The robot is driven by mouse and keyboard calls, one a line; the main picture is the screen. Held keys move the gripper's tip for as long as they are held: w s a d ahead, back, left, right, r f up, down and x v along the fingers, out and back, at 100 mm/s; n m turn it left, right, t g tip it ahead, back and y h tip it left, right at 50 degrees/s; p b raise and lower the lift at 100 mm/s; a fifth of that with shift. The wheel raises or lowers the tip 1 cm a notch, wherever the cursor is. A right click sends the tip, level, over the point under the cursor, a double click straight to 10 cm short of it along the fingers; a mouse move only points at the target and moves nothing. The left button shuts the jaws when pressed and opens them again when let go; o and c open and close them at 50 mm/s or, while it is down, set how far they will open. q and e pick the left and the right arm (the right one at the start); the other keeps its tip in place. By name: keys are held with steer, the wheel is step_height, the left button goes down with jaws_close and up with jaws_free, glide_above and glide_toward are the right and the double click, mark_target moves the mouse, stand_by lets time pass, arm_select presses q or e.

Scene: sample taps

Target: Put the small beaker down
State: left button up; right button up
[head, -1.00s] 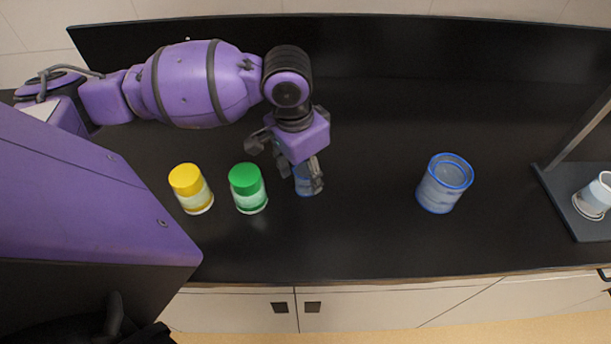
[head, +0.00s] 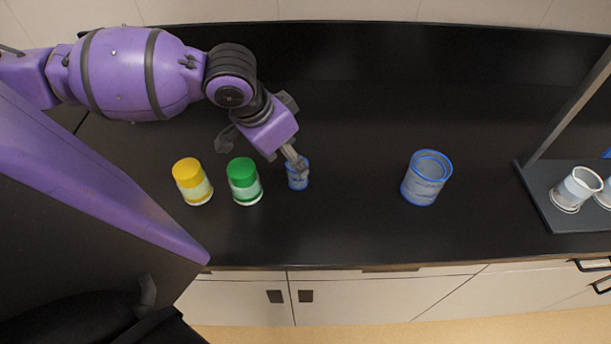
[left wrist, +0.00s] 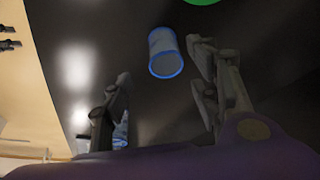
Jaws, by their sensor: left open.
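The small beaker (head: 298,180), clear with a blue rim, stands upright on the black bench to the right of the green-capped jar. It also shows in the left wrist view (left wrist: 165,54), beyond the fingertips and clear of both fingers. My left gripper (head: 266,152) is open and empty, up and to the left of the small beaker. One finger overlaps the beaker's top edge in the head view. My right gripper is not in view.
The green-capped jar (head: 244,182) and the yellow-capped jar (head: 192,182) stand left of the small beaker. A larger blue-rimmed beaker (head: 426,178) stands to the right, with clear bench between. A dark stand (head: 545,205) with white cups (head: 576,190) is at far right.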

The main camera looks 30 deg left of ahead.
mark_target(295, 182)
arm_select(q)
steer(key=x, duration=0.7)
steer(key=shift+w+a+f+b, duration=0.15)
steer(key=shift+a+f+b, duration=0.15)
steer(key=shift+b, duration=0.1)
steer(key=shift+w+f, duration=0.1)
steer(key=shift+f, duration=0.1)
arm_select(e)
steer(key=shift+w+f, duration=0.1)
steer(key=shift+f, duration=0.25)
arm_select(q)
steer(key=shift+c, duration=0.4)
